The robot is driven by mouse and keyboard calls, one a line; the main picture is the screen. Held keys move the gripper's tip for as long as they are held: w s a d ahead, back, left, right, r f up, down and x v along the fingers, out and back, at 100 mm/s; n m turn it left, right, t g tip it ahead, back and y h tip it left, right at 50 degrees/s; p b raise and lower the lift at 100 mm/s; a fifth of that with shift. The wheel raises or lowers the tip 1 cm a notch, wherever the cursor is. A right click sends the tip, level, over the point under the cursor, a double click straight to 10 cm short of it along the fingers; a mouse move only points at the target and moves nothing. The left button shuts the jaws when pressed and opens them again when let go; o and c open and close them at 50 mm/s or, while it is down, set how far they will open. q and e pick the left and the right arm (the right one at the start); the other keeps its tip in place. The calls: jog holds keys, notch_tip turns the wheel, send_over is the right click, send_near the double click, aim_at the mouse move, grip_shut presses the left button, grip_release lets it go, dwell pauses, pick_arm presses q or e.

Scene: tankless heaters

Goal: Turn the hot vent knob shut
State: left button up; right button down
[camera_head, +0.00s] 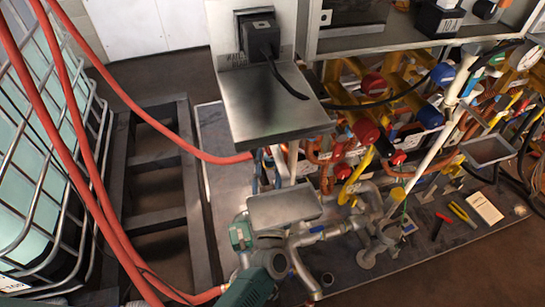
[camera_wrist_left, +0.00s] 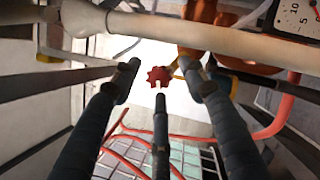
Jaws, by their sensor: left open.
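A small red star-shaped knob (camera_wrist_left: 159,77) shows in the left wrist view, in the gap between the fingertips. I take it for the hot vent knob. My left gripper (camera_wrist_left: 159,70) is open, with dark fingers on the left and right and a third one below. The knob appears beyond the fingertips, with no finger visibly closed on it; the exact distance cannot be told. In the head view several red valve parts sit among the pipes, and I cannot tell which is this knob. Neither gripper can be made out in the head view.
A pale pipe (camera_wrist_left: 200,35) crosses above the fingers in the wrist view, with a gauge (camera_wrist_left: 298,16) at upper right. In the head view, a metal shelf (camera_head: 270,110) overhangs crowded pipes. Red hoses (camera_head: 80,170) run beside a caged tank (camera_head: 45,150). Tools lie on the right.

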pick_arm(q)
jog(key=shift+c, duration=0.5)
pick_arm(e)
jog(key=shift+s, duration=0.15)
pick_arm(q)
jog(key=c, duration=1)
jog(key=shift+r+m+p, duration=0.1)
jog(key=shift+m+p, duration=0.2)
jog(key=shift+p, duration=0.05)
jog(key=m+p, duration=0.1)
jog(key=m+g+h+p, duration=0.1)
jog(key=m+p, duration=0.2)
jog(key=p, duration=0.1)
jog(key=shift+s+a+r+m+g+h, duration=0.1)
jog(key=shift+r+m+g+h, duration=0.2)
jog(key=shift+h, duration=0.1)
jog(key=shift+f+m+p, duration=0.3)
jog(key=shift+m+p, duration=0.05)
jog(key=shift+m, duration=0.25)
jog(key=shift+f, duration=0.1)
pick_arm(e)
notch_tip(320, 180, up, 6)
jog(key=shift+s+d, duration=0.15)
jog(key=shift+s, duration=0.15)
jog(key=shift+r, duration=0.1)
